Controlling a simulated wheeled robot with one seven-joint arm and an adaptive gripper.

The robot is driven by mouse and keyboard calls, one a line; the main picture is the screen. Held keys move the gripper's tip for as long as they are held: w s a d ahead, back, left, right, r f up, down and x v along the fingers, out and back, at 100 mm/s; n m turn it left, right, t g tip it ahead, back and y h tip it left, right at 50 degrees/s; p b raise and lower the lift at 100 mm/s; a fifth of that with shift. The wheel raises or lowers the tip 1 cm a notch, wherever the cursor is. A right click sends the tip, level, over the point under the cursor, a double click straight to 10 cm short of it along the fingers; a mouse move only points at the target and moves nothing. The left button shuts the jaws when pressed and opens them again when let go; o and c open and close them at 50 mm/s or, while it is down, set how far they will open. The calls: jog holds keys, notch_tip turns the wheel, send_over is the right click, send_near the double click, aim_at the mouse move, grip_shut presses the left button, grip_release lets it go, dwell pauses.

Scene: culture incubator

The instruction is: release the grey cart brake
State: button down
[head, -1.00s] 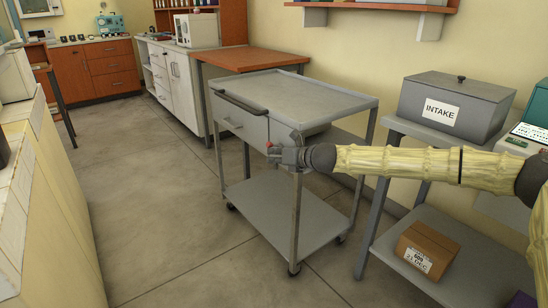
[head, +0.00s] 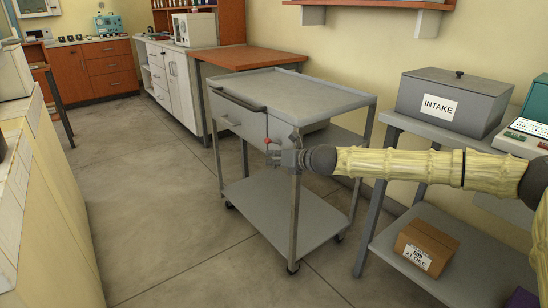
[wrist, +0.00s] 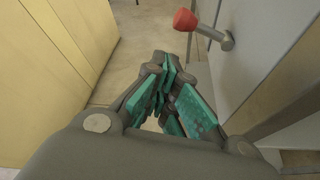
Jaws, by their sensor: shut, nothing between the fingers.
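The grey cart (head: 300,93) stands in the middle of the floor, with a dark handle (head: 238,100) on its near left end. The brake lever, a short metal arm with a red knob (wrist: 185,20), sticks out from the cart's grey panel in the wrist view. Its red knob also shows small in the head view (head: 267,141). My gripper (head: 270,158) is at the cart's front corner, just below the knob. In the wrist view my gripper's teal-padded fingers (wrist: 163,78) are shut and empty, with the knob apart from them, beyond and to the right.
A shelf stand with a grey INTAKE box (head: 450,100) and a cardboard box (head: 427,246) is to the right. An orange-topped bench (head: 245,60) stands behind the cart. A pale counter (head: 50,200) is at the left. The floor between counter and cart is clear.

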jog(key=f+p+v, duration=0.1)
jog(key=p+v, duration=0.1)
jog(key=v, duration=0.8)
jog(key=shift+s+d+f, duration=0.15)
jog(key=shift+s+d, duration=0.05)
jog(key=shift+s, duration=0.25)
jog(key=shift+f, duration=0.1)
jog(key=s+a+f+n+g+h, duration=0.1)
jog(key=s+a+f+n+g, duration=0.4)
jog(key=s+f, duration=0.75)
jog(key=s+a+f+n+g+h, duration=0.15)
jog(key=s+a+f+n, duration=0.35)
jog(key=s+f, duration=0.75)
jog(key=s+d+f+n+g+h, duration=0.1)
jog(key=s+d+f+n+h, duration=0.1)
jog(key=s+d+f+n, duration=0.55)
jog(key=s+d+f+n+g+h, duration=0.1)
jog(key=s+d+f+n+h, duration=0.3)
jog(key=s+f, duration=0.7)
jog(key=s+d+n+g+h, duration=0.1)
jog(key=s+d+n, duration=0.8)
jog(key=s+d, duration=0.3)
notch_tip(320, 180, up, 27)
jog(key=w+d+p, duration=0.1)
jog(key=p, duration=2.6)
jog(key=shift+d, duration=0.3)
